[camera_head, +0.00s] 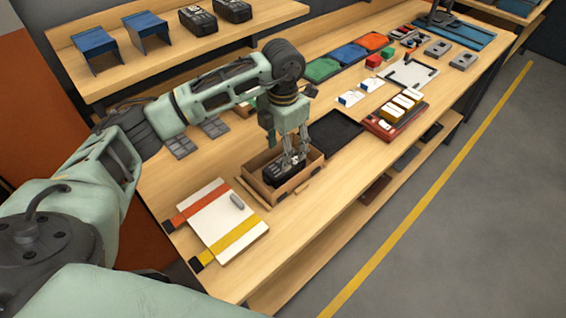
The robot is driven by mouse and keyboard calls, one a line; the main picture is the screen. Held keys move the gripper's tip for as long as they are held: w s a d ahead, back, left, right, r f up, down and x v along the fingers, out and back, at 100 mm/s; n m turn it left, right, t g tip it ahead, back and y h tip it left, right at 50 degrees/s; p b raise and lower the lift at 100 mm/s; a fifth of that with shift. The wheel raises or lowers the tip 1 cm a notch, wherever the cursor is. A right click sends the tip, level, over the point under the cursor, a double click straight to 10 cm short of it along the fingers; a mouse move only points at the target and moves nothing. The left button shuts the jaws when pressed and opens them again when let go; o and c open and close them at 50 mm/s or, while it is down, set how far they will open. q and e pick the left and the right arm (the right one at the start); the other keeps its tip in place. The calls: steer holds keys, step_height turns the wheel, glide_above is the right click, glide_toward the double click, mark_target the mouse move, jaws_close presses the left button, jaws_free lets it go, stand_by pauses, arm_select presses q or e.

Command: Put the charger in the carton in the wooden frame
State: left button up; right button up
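A black charger (280,174) lies inside an open brown carton (273,197) on the bench. A tan wooden edge runs around the carton; I cannot clearly tell the wooden frame from the carton walls. My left gripper (294,160) points down into the carton, with its fingers at the charger's right end and partly covering it. I cannot tell if the fingers grip the charger or only stand beside it. My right gripper is not in view.
A white board with red and yellow bands (208,222) lies front left of the carton. A black tray (335,133) is behind it to the right, then a red tray of yellow boxes (382,129). Two black devices (233,10) sit on the upper shelf.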

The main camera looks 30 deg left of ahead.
arm_select(q)
steer(key=shift+r+b, duration=0.45)
steer(key=shift+r, duration=2.25)
steer(key=shift+f, duration=0.1)
